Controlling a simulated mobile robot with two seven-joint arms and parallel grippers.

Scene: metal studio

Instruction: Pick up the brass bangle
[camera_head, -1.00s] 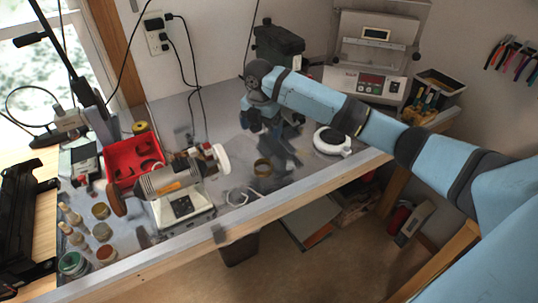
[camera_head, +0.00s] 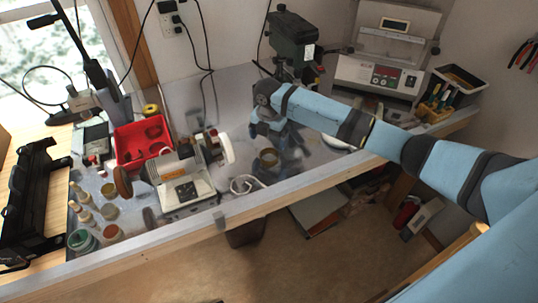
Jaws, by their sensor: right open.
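The brass bangle (camera_head: 269,158) is a small ring on the grey bench top, near the middle of the head view. My right gripper (camera_head: 286,153) is low over the bench, just right of the bangle. It is open, with nothing seen between its fingers. The fingers are dark and blurred, so I cannot tell whether they touch the bangle. My left gripper is out of view.
A red tray (camera_head: 128,143) and several jars stand further left. A white round device (camera_head: 336,143) lies right, partly behind my arm. The bench's front edge (camera_head: 250,209) is close.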

